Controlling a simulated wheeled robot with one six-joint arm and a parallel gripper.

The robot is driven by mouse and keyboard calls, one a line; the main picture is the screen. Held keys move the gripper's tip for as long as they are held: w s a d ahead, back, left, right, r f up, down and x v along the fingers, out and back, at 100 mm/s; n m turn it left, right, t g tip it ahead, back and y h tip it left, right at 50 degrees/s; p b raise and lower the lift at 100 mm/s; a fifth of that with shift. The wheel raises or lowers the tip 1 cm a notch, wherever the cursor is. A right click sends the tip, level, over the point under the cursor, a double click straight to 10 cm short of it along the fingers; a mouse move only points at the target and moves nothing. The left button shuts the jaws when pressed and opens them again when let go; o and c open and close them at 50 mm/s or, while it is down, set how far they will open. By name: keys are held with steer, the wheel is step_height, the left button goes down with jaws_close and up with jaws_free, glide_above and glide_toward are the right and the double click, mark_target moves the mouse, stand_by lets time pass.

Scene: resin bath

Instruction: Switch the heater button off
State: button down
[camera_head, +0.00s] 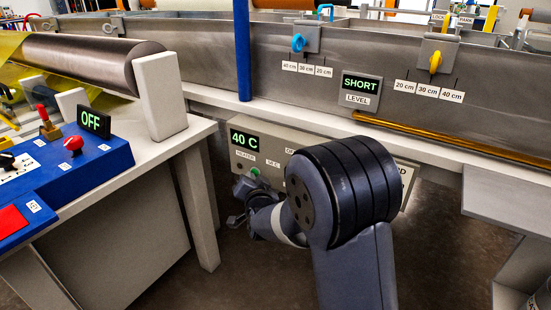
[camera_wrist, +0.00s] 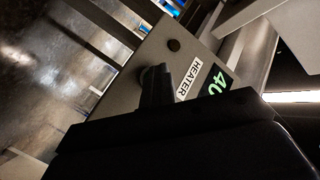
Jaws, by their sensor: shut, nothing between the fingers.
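The heater panel (camera_head: 270,147) is a pale box under the bench ledge. Its display (camera_head: 245,139) reads 40 C in green, above the HEATER label (camera_head: 245,155). A small green button (camera_head: 255,172) shows below the label. My gripper (camera_head: 250,179) is shut and empty, with its tips right at this button; I cannot tell whether they touch it. In the wrist view, the shut fingers (camera_wrist: 155,82) point at the panel beside the HEATER label (camera_wrist: 188,81) and hide the button.
A blue console (camera_head: 75,160) with an OFF display (camera_head: 94,123) and red knob stands at left on a table with a pale leg (camera_head: 198,215). The steel tank (camera_head: 190,62) and its ledge (camera_head: 290,119) run above the panel. Grey flooring lies below.

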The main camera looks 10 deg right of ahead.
steer(key=shift+s+r, duration=0.15)
steer(key=shift+a, duration=0.1)
stand_by(0.3)
steer(key=s+a, duration=0.3)
steer(key=s, duration=0.1)
steer(key=shift+s+a+b, duration=0.3)
steer(key=shift+s+a, duration=0.05)
steer(key=shift+s, duration=0.05)
steer(key=c, duration=2.1)
jaws_free()
